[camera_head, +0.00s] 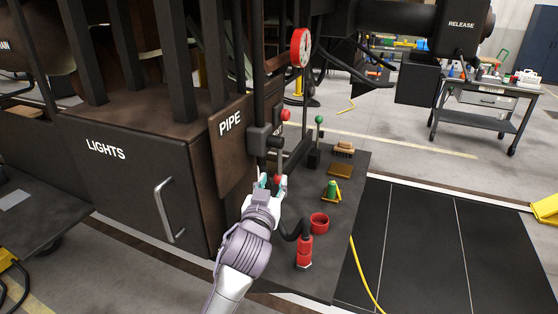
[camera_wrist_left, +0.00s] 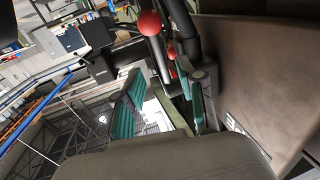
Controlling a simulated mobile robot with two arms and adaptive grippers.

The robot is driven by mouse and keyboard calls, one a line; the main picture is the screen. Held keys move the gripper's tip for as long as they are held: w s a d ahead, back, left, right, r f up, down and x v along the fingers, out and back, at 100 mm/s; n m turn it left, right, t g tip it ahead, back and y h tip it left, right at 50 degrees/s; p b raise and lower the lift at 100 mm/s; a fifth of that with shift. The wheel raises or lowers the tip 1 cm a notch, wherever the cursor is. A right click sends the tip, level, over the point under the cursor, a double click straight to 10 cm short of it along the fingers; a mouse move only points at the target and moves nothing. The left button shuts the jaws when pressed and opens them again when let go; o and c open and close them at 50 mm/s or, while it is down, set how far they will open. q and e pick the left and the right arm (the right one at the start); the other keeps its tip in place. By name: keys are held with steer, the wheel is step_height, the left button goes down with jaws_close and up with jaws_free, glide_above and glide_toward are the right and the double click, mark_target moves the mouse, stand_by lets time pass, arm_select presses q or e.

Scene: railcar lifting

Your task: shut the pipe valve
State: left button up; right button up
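The pipe valve (camera_head: 260,140) is a dark grey body on a vertical black pipe beside the brown PIPE plate (camera_head: 230,135). A red knob (camera_head: 285,115) stands right of the valve. My left gripper (camera_head: 270,182) is just below the valve body, with a red part showing at its fingertips. In the left wrist view the teal fingers (camera_wrist_left: 162,98) are apart, with no object clearly held between them. Whether a finger touches the valve cannot be told. My right gripper is not in view.
A dark platform (camera_head: 330,260) carries a red bottle (camera_head: 305,252), a red ring-shaped cup (camera_head: 319,222), a green item (camera_head: 332,190) and a green-knobbed lever (camera_head: 319,120). The LIGHTS cabinet (camera_head: 130,180) is at left. A red gauge (camera_head: 300,48) hangs above.

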mark_target(279, 167)
arm_select(q)
steer(key=w, duration=0.2)
steer(key=w+p, duration=0.1)
steer(key=w, duration=0.1)
steer(key=w+d, duration=0.1)
steer(key=w, duration=0.2)
steer(key=shift+r+p, duration=0.1)
steer(key=shift+p, duration=0.3)
steer(key=shift+w, duration=0.7)
steer(key=c, duration=0.7)
jaws_close()
